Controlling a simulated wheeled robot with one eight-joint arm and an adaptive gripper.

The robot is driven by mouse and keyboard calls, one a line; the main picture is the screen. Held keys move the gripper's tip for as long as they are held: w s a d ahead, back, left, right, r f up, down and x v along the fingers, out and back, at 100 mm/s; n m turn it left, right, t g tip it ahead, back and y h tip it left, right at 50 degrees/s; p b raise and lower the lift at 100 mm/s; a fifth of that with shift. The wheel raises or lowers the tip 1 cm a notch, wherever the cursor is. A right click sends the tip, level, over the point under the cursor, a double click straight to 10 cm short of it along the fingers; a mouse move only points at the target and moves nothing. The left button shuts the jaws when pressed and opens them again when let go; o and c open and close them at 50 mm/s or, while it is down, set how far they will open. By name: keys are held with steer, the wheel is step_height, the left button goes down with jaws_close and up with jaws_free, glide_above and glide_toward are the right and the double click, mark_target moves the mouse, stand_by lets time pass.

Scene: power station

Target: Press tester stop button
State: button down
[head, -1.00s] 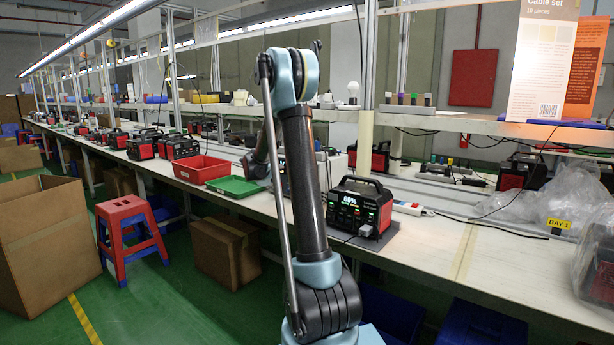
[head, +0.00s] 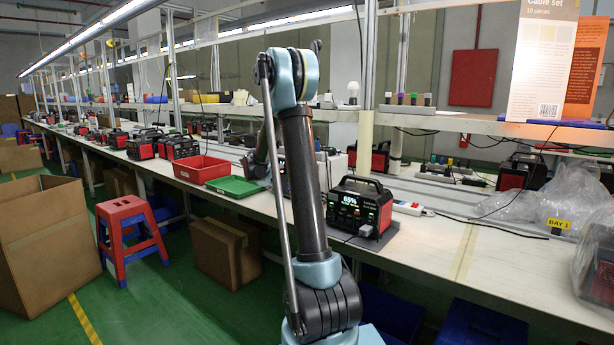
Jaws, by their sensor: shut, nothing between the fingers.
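A black and red power station (head: 360,208) with a carry handle stands on a dark mat on the bench, just right of my arm. Its lit display reads 65%, and a grey plug sits in its front. I cannot make out a tester or a stop button for certain. My upper arm stands in front of that part of the bench and hides some of it. My forearm reaches down behind it toward the bench, left of the power station. My gripper's fingers are hidden, so I cannot see what they touch.
A red tray (head: 202,169) and a green tray (head: 235,186) lie on the bench left of my arm. A white power strip (head: 410,208) lies right of the power station. A red and blue stool (head: 130,238) and cardboard boxes (head: 48,235) stand on the floor.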

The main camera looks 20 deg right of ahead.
steer(key=shift+w+d, duration=0.1)
steer(key=shift+d, duration=0.05)
steer(key=shift+w+d+r, duration=0.1)
steer(key=shift+w+d, duration=0.05)
steer(key=shift+d, duration=0.05)
stand_by(0.3)
steer(key=shift+w+d, duration=0.1)
stand_by(0.5)
steer(key=shift+s+a, duration=0.35)
steer(key=shift+a, duration=0.1)
steer(key=shift+s+a, duration=0.1)
steer(key=shift+s+a, duration=0.85)
steer(key=shift+a, duration=0.35)
steer(key=shift+s+a, duration=0.85)
steer(key=shift+a, duration=0.3)
